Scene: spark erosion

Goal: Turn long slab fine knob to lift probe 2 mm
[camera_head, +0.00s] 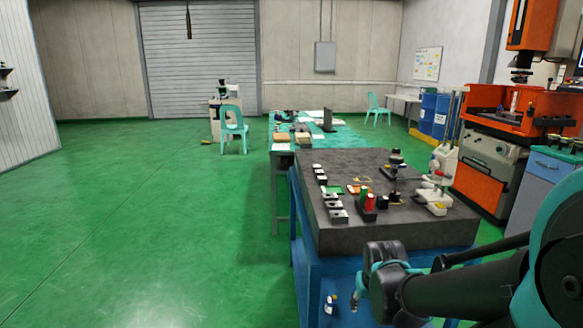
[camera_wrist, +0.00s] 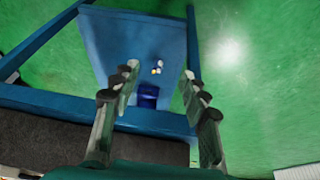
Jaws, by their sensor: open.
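The long dark grey slab (camera_head: 410,232) rests on a blue stand near the middle of the head view. A dark stand (camera_head: 394,170) stands on its far right part, and a pale stand with red parts (camera_head: 437,188) stands at its right edge. The fine knob and the probe are too small to make out. My gripper (camera_wrist: 159,72) is open and empty. In the head view it is low in front of the slab's near edge, apart from both stands. The wrist view looks down past the fingers at the blue stand's lower shelf and the green floor.
Several grey blocks (camera_head: 334,205) line the slab's left side. Red and green cylinders (camera_head: 368,201) stand mid-slab. A small bottle (camera_head: 331,306) is on the lower blue shelf. An orange machine (camera_head: 478,190) stands at right. The green floor at left is clear.

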